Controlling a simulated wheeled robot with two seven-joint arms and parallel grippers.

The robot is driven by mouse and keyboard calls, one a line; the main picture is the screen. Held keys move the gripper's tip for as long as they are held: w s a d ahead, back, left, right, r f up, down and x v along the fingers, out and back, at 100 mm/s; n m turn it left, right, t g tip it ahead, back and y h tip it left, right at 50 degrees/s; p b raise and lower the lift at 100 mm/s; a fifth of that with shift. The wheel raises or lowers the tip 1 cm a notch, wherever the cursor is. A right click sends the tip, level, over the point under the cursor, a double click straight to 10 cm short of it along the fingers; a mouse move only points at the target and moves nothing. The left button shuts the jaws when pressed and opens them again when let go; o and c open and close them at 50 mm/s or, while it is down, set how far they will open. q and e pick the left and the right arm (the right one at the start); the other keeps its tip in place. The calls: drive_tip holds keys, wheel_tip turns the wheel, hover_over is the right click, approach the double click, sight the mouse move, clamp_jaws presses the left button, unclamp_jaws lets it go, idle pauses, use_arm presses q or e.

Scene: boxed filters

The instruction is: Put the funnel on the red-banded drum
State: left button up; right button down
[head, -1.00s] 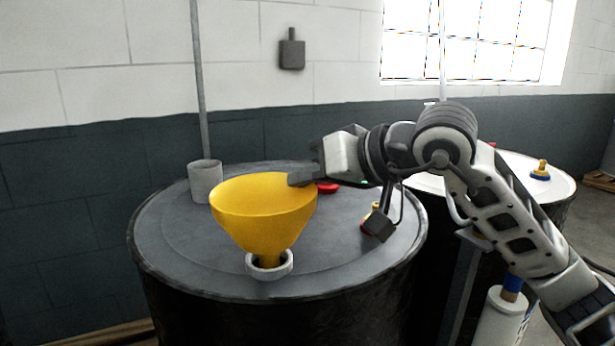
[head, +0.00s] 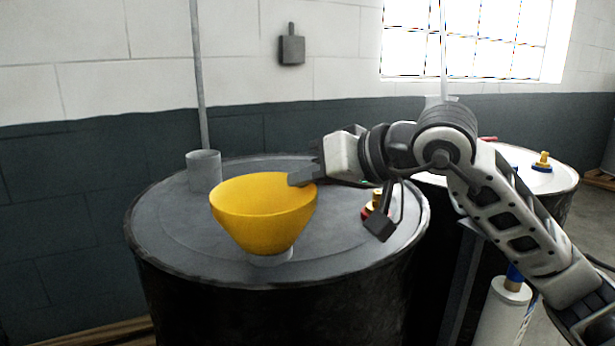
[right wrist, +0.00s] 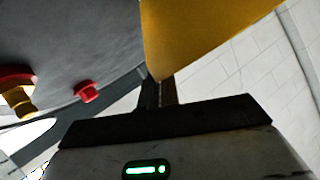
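The yellow funnel (head: 262,218) is above the near black drum (head: 180,240), its mouth facing up. A pale ring (head: 268,259) on the drum lid shows just below the funnel. The spout is hidden, so I cannot tell whether it is inside the ring. My right gripper (head: 302,179) is shut on the right side of the funnel's rim. The funnel also shows between the fingers in the right wrist view (right wrist: 195,35). This drum carries a brass plug with a red collar (head: 374,203); no red band shows on its visible side. My left gripper is not in view.
A grey cup-like fitting (head: 204,172) with an upright pipe stands at the lid's back left. A second drum (head: 560,180) with a pale lid and blue-collared plug (head: 541,162) is at right. A white cylinder (head: 500,312) stands low between. A red cap (right wrist: 87,91) shows in the right wrist view.

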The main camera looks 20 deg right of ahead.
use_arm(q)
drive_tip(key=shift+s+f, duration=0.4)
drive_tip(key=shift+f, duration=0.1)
use_arm(e)
drive_tip(key=c, duration=1)
unclamp_jaws()
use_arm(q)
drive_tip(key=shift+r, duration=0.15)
use_arm(e)
drive_tip(key=shift+r, duration=0.15)
drive_tip(key=shift+r+p, duration=3.05)
drive_tip(key=shift+r, duration=0.8)
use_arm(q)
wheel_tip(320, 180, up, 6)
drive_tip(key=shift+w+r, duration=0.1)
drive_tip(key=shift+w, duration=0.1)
